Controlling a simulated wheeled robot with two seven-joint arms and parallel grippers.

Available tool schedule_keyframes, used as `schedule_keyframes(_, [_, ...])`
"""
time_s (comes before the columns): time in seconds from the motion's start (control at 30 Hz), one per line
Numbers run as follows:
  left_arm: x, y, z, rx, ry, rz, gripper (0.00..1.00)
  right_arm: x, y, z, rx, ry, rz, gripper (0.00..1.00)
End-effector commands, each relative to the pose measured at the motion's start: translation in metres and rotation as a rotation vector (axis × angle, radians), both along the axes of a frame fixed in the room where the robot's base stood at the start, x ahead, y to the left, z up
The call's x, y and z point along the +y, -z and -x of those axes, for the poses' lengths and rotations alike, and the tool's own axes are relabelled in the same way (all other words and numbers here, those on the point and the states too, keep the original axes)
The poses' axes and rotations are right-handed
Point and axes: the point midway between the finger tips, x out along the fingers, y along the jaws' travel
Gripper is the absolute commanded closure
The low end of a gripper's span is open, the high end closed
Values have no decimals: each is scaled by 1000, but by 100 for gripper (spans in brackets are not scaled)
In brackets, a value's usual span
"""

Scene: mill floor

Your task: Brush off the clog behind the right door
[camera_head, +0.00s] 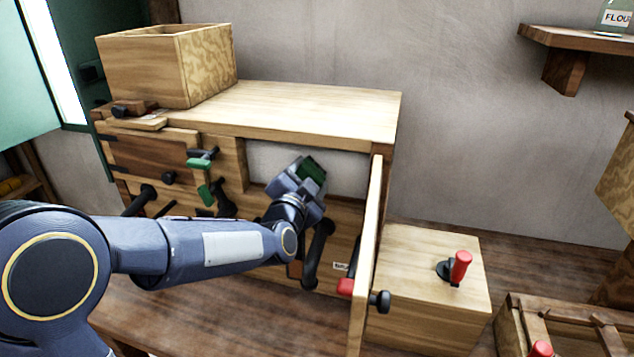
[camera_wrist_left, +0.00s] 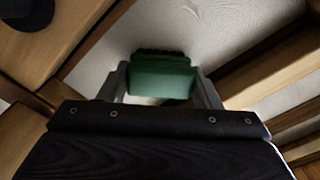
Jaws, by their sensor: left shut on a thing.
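The right door (camera_head: 368,250) of the wooden cabinet stands open and juts toward me, seen nearly edge-on. My left gripper (camera_head: 308,172) is inside the right opening, high up under the top board. It is shut on a green brush (camera_head: 315,168). In the left wrist view the green brush (camera_wrist_left: 160,80) sits between the two fingers, with a dark bristle strip along its far edge and a pale surface beyond. I cannot make out a clog; my gripper and the brush cover part of the opening. My right gripper is not in view.
The left door (camera_head: 145,160) is shut beside a green-handled latch (camera_head: 200,163). An open wooden box (camera_head: 150,70) stands on the cabinet top (camera_head: 300,105). A low wooden box (camera_head: 430,270) with a red-handled lever (camera_head: 461,267) stands right of the open door.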

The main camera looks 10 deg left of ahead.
Motion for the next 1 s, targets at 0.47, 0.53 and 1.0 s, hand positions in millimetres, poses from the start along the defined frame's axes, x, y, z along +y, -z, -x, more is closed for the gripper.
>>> schedule_keyframes(0.47, [29, 1, -4, -3, -5, 2, 60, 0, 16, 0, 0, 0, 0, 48])
schedule_keyframes(0.53, [35, 2, -4, -3, -4, 2, 60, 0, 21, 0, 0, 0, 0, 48])
schedule_keyframes(1.0, [60, 1, -5, -2, -2, 1, 60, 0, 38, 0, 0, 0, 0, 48])
